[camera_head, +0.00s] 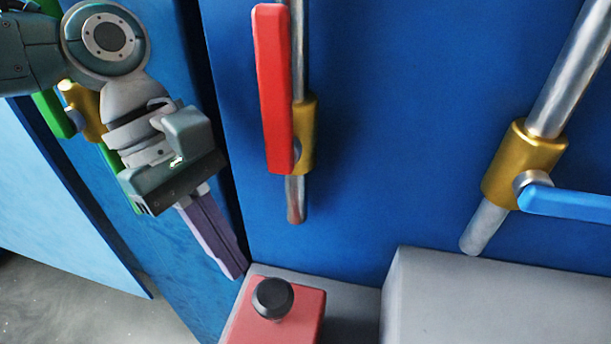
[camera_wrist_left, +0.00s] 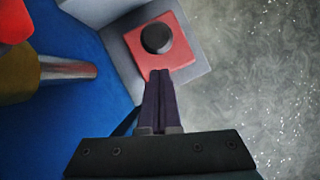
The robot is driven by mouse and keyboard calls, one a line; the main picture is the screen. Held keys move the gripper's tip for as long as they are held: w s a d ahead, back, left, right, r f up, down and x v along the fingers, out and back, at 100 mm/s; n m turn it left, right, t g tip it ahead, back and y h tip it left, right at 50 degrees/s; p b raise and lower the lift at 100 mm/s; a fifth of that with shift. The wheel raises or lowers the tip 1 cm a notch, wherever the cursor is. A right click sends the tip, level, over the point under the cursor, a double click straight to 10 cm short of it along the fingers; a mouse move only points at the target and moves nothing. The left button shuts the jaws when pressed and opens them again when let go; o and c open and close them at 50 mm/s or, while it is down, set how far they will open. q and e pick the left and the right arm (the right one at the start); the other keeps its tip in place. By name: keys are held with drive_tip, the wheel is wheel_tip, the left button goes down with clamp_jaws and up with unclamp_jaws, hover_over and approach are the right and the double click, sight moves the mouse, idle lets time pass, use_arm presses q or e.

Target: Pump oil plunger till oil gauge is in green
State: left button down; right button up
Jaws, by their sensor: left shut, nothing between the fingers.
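The oil plunger, a black round knob (camera_head: 272,297), stands on a red block (camera_head: 306,309) at the bottom of the head view. In the left wrist view the knob (camera_wrist_left: 156,38) and the red block (camera_wrist_left: 183,52) are just beyond my fingertips. My left gripper (camera_head: 238,272) is shut and empty, pointing down, close to the upper left of the knob and apart from it. It also shows in the left wrist view (camera_wrist_left: 160,74). I see no oil gauge in either view. My right gripper is not in view.
A red-handled valve (camera_head: 272,90) on a pipe hangs above the block, and a blue-handled valve (camera_head: 565,203) is at the right. A grey box (camera_head: 500,300) stands right of the block. A blue panel (camera_head: 400,120) is behind. Grey floor (camera_wrist_left: 265,80) is open beside the block.

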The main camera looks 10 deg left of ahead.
use_arm(q)
drive_tip(key=v, duration=0.7)
drive_tip(key=shift+r, duration=0.3)
drive_tip(key=shift+a, duration=0.15)
idle(0.8)
